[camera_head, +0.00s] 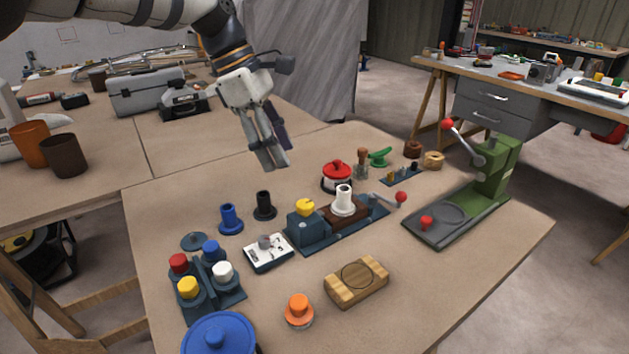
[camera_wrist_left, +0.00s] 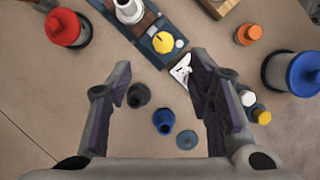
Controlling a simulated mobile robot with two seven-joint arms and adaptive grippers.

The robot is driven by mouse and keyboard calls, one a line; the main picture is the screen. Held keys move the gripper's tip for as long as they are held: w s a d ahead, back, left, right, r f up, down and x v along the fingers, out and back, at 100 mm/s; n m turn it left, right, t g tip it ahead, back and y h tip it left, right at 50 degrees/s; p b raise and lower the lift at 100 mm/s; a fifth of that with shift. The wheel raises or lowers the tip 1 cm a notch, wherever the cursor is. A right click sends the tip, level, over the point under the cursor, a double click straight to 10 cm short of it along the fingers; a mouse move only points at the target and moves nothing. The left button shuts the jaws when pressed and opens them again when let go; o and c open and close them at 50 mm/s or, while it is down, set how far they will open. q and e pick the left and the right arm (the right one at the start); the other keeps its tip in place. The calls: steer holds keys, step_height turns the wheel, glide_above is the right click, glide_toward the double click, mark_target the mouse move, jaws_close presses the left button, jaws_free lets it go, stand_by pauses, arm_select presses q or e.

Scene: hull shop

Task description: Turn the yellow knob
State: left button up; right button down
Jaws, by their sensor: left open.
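A yellow knob (camera_head: 305,207) sits on top of a dark blue-grey fixture (camera_head: 304,232) near the middle of the table. In the left wrist view the yellow knob (camera_wrist_left: 163,42) shows beyond the fingertips, with a white pointer line. My left gripper (camera_head: 272,158) hangs above the table, behind and left of the knob in the head view, apart from everything. Its jaws (camera_wrist_left: 160,88) are wide open and empty. Another yellow-topped piece (camera_head: 187,286) stands in a cluster at the front left. My right gripper does not show.
A white post (camera_head: 343,199) and a red-ball lever (camera_head: 400,197) stand close by the knob. A black peg (camera_head: 264,206), a blue peg (camera_head: 230,218), a white switch box (camera_head: 268,254) and a red pot (camera_head: 337,176) surround it. A green press (camera_head: 490,180) stands at right.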

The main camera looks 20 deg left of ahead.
mark_target(304, 203)
arm_select(q)
steer(key=x, duration=1)
steer(key=shift+s+d+f+b, duration=0.2)
steer(key=shift+s+f+b, duration=0.05)
steer(key=shift+f+b, duration=0.15)
jaws_close()
